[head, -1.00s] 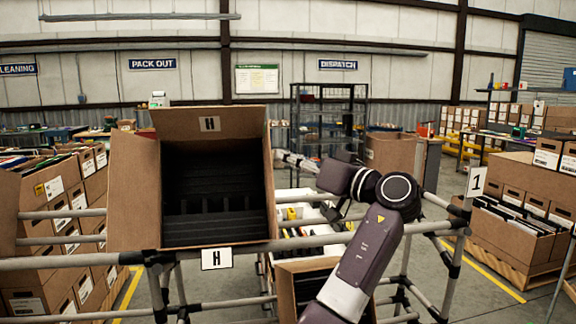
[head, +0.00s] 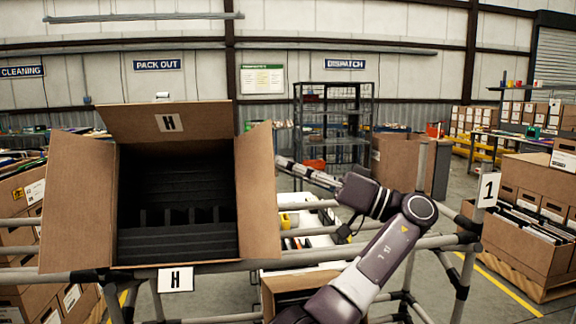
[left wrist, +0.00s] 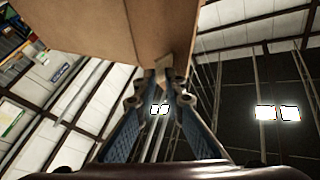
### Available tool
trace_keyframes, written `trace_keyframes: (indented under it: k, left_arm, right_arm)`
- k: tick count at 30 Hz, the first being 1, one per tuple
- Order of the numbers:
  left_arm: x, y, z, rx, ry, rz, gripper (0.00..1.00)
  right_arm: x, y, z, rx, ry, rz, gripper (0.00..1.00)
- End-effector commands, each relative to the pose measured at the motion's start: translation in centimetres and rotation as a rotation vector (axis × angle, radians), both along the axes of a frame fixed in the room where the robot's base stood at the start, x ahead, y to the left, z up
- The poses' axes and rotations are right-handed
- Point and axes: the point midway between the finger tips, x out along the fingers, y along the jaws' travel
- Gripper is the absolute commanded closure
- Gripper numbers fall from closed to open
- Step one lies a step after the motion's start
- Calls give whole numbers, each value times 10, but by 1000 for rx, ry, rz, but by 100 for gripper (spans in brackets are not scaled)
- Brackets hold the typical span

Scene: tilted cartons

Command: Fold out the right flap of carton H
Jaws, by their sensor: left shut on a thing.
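Carton H is tilted toward me, with its dark ribbed inside open; its top flap (head: 168,122) stands up with an H label and its left flap (head: 75,205) is spread to the left. The right flap (head: 258,195) shows its face, angled outward to the right. My left gripper (head: 281,162) is at the right flap's outer edge. In the left wrist view the fingers (left wrist: 163,82) are shut on the edge of brown cardboard (left wrist: 150,35), which fills the top. My right gripper is not in view.
The carton rests on a pipe rack (head: 215,267) with an H plate (head: 176,279). Another open carton (head: 290,288) sits lower, near my arm. A post with sign 1 (head: 488,189) stands right. Stacked cartons (head: 22,215) are at left.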

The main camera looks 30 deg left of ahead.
Motion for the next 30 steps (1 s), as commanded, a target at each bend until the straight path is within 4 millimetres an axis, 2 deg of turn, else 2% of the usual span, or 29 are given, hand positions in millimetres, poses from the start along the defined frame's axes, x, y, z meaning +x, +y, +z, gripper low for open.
trace_keyframes:
  k: [1,12,13,16,30]
  left_arm:
    - [2,8,-3,-9,10,6,100]
    - [1,7,-3,-8,9,8,100]
    - [1,7,-3,-8,9,8,87]
    - [1,7,-3,-8,9,8,78]
    - [1,7,-2,-8,9,8,78]
  right_arm:
    - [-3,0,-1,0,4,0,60]
    - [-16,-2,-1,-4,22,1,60]
    - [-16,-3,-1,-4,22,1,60]
    - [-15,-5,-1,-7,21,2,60]
    - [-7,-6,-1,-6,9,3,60]
